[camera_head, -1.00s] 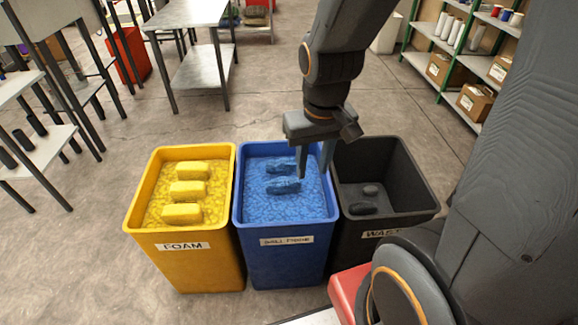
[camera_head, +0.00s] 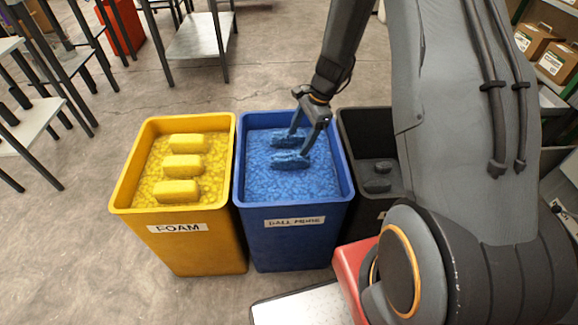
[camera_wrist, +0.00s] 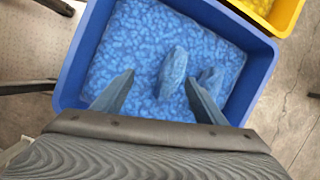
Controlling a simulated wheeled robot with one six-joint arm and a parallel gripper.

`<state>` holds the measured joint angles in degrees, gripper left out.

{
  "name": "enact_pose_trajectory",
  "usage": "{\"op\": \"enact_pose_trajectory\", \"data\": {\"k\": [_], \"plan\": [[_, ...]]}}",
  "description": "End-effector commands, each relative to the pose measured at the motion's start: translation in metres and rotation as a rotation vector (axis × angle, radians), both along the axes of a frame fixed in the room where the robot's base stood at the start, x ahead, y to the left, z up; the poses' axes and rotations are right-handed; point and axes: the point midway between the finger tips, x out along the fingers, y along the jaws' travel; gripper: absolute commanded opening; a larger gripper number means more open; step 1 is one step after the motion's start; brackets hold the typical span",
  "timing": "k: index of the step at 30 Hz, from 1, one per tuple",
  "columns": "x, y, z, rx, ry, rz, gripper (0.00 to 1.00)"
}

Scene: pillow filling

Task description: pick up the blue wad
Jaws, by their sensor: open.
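Two blue wads lie on the blue filling in the blue bin (camera_head: 245,190). The nearer wad (camera_head: 290,161) and the farther wad (camera_head: 284,141) are close together in the head view. My gripper (camera_head: 298,143) is open and low over the bin, its fingertips by the wads and partly covering the farther one. In the wrist view, one wad (camera_wrist: 173,72) lies between the open fingers (camera_wrist: 158,78), nearer the right finger. The other wad (camera_wrist: 212,80) lies just outside the right finger. Whether the fingers touch either wad cannot be told.
The yellow foam bin (camera_head: 240,125) with three yellow blocks (camera_head: 182,166) stands left of the blue bin. The dark bin (camera_head: 352,112), partly hidden by my arm, stands at the right with dark wads (camera_head: 377,186). The blue bin's walls surround my gripper.

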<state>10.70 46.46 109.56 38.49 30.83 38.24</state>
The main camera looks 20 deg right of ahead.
Motion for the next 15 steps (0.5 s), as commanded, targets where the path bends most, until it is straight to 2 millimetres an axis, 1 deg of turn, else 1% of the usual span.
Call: {"op": "enact_pose_trajectory", "data": {"k": [1,3,4,6,9,15], "plan": [[0.01,-0.003,-0.025,0.02,0.021,-0.069,0.66],[0.019,-0.006,-0.045,0.044,0.043,-0.152,0.66],[0.023,-0.007,-0.052,0.051,0.05,-0.178,0.66],[0.028,-0.008,-0.064,0.066,0.063,-0.23,0.66],[0.033,-0.009,-0.074,0.078,0.074,-0.272,0.66],[0.035,-0.001,-0.092,0.082,0.078,-0.281,0.66]]}}
